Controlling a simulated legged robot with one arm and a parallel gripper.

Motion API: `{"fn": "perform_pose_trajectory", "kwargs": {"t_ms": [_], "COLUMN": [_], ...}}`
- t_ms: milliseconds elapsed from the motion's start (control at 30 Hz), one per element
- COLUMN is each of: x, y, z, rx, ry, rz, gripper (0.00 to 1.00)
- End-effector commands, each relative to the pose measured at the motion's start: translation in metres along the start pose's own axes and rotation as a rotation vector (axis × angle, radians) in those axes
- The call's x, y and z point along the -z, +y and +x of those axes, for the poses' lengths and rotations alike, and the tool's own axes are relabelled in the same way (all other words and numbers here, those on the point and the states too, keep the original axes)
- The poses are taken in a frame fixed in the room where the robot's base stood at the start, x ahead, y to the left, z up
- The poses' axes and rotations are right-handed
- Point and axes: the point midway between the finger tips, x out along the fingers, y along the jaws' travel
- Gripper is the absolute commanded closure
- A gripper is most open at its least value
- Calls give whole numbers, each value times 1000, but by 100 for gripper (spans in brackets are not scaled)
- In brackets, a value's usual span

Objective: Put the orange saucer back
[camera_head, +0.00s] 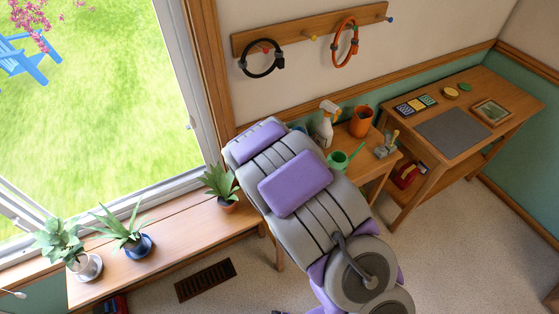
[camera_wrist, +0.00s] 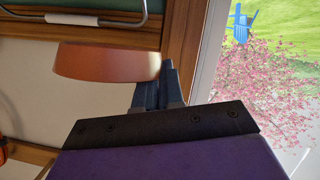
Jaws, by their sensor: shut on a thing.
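The orange saucer (camera_wrist: 103,63) is in the wrist view, a shallow orange-brown dish seen edge-on. My gripper (camera_wrist: 166,70) is shut on its right edge and holds it up in the air. In the head view the gripper and saucer are hidden behind my own arm. Three potted plants stand on the wooden bench by the window. The left plant (camera_head: 64,243) has a pale grey pot and saucer, the middle plant (camera_head: 124,230) a blue pot and saucer.
The wooden bench (camera_head: 170,245) has bare room between the plants. A side table holds a spray bottle (camera_head: 325,125), an orange pitcher (camera_head: 361,121) and a green watering can (camera_head: 340,160). A desk (camera_head: 480,152) stands at right.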

Motion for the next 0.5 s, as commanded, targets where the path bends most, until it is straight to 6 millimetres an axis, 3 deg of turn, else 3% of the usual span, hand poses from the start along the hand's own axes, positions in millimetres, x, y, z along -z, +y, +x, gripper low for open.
{"fn": "perform_pose_trajectory", "kwargs": {"t_ms": [333, 500], "x": [-2, -16], "y": [-5, -41], "z": [1, 7], "rx": [9, 70], "ry": [1, 13], "rz": [-3, -25], "gripper": [100, 100]}}
